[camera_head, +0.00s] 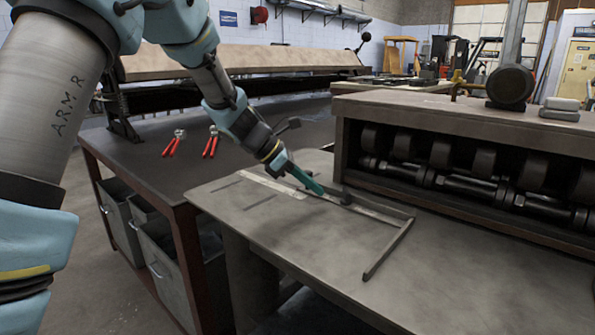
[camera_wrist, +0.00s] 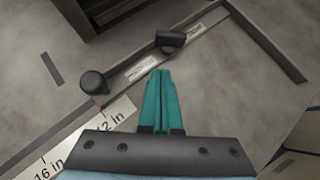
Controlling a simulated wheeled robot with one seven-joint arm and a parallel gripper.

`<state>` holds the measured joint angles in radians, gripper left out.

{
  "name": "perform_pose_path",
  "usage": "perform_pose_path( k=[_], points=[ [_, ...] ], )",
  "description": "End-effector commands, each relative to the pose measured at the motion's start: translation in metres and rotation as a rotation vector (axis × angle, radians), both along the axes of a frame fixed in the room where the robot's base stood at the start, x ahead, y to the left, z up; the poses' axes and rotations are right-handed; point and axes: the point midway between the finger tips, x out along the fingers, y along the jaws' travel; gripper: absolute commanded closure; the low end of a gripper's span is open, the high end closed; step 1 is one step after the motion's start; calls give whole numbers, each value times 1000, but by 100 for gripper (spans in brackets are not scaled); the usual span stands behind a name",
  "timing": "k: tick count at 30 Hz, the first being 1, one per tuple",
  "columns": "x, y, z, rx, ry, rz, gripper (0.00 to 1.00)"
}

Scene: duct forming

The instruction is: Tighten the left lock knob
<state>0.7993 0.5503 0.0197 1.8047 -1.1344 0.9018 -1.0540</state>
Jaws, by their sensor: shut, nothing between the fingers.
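My gripper (camera_head: 320,189) is over the metal side table, its teal fingers pressed together and empty. In the wrist view the fingertips (camera_wrist: 160,73) point between two black lock knobs. The left lock knob (camera_wrist: 93,84) is round and stands beside the 12 in mark, left of the fingers and apart from them in the picture. The other knob (camera_wrist: 171,40) is a wider bar shape just beyond the fingertips. Both are on the gauge rail (camera_wrist: 140,66). In the head view one dark knob (camera_head: 346,198) shows just past the fingertips. The exact height gap cannot be told.
An L-shaped fence (camera_head: 390,246) lies on the table (camera_head: 325,255). A printed scale (camera_wrist: 75,140) runs along the rail. The roller machine (camera_head: 460,170) stands close on the right. Two red-handled tools (camera_head: 173,143) lie on the dark workbench at left. The table front is clear.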

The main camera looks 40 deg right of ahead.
Motion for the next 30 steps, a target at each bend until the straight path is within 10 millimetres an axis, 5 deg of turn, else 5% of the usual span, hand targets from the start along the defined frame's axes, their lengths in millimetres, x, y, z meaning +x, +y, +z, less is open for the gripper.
perform_pose_path(
  k=[9, 30],
  points=[
    [-18, -33, -1, 0, 0, -1, 100],
    [-20, -41, 1, 0, 0, -48, 100]
  ],
)
